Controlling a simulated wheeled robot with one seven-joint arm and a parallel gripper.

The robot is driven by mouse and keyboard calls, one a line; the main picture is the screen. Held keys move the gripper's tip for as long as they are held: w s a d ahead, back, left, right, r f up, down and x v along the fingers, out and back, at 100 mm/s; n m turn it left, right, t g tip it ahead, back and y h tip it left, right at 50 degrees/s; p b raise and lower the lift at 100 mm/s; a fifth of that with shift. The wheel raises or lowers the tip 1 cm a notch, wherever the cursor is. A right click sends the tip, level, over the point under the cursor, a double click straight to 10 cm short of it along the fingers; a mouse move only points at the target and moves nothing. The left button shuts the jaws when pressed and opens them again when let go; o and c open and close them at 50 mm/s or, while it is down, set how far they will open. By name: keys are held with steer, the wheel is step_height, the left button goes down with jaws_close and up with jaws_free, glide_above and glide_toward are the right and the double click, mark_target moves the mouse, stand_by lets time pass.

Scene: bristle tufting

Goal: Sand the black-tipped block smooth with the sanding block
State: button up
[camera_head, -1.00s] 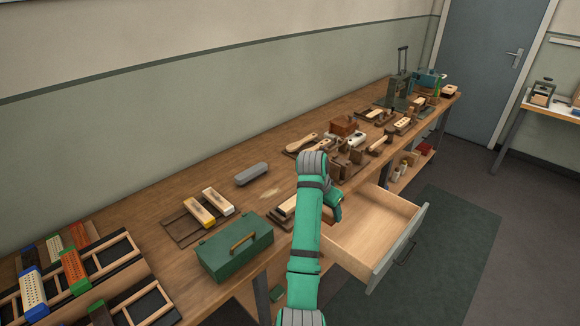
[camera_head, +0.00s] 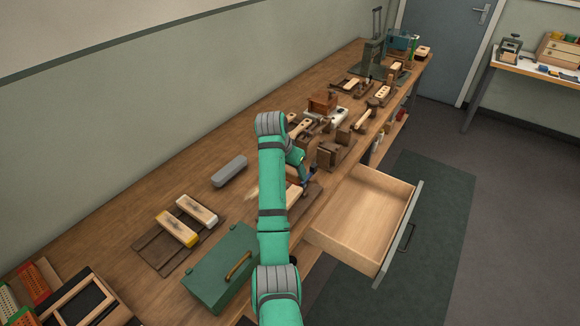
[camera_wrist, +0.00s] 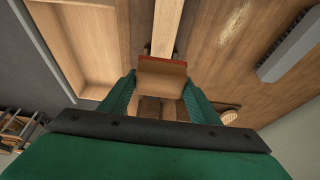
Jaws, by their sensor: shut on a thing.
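My gripper (camera_wrist: 160,97) is shut on a wooden block with a red-brown edge (camera_wrist: 162,68), which looks like the sanding block. In the wrist view a pale wooden block (camera_wrist: 166,28) runs up from just beyond the held block. I cannot tell whether the two touch. In the head view the pale block (camera_head: 292,196) lies on a dark holder (camera_head: 309,200) near the bench's front edge, partly hidden by my arm. No black tip shows clearly on it.
An open, empty drawer (camera_head: 350,225) juts out at the bench front. A green toolbox (camera_head: 212,272), a tray (camera_head: 150,243) with yellow-tipped and white-tipped blocks, and a grey oblong (camera_head: 229,171) stand nearby. Several wooden tools crowd the bench farther back.

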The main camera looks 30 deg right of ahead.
mark_target(296, 190)
steer(key=shift+a+f, duration=0.15)
steer(key=shift+f, duration=0.6)
step_height(296, 190, down, 6)
steer(key=shift+r, duration=0.1)
steer(key=shift+w+d+r, duration=0.1)
steer(key=shift+d+r, duration=0.05)
steer(key=shift+d, duration=0.25)
steer(key=shift+c, duration=0.4)
steer(key=shift+d+f, duration=0.25)
steer(key=shift+d, duration=0.85)
steer(key=shift+w+d, duration=0.4)
steer(key=shift+w, duration=0.35)
steer(key=shift+a, duration=0.55)
steer(key=shift+s+a, duration=0.15)
steer(key=shift+a, duration=1.05)
steer(key=shift+s+d, duration=0.25)
steer(key=shift+s, duration=0.65)
steer(key=shift+s+d+r, duration=0.15)
steer(key=shift+s+r, duration=0.05)
steer(key=shift+s, duration=0.05)
step_height(296, 190, up, 2)
steer(key=shift+d+r, duration=0.1)
steer(key=shift+w+a+r, duration=0.3)
steer(key=shift+a+r, duration=0.1)
steer(key=shift+r, duration=0.15)
steer(key=shift+w+a+r, duration=0.1)
steer(key=shift+r, duration=1.05)
steer(key=shift+a+r, duration=0.1)
steer(key=shift+r, duration=1)
